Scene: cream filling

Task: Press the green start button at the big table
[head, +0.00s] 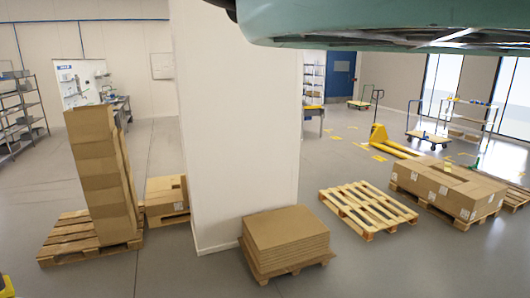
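In the head view I see no green start button and no table that I can tell is the big table. My gripper is not in view. A large teal shape across the top right hides the upper part of the scene there.
A white pillar (240,120) stands mid-view. Cardboard stacks stand left (98,170) and in front of it (287,240). An empty pallet (367,209), boxes on a pallet (448,188), a yellow pallet jack (395,145) and carts are right. Shelves (20,110) stand far left. Grey floor lies between.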

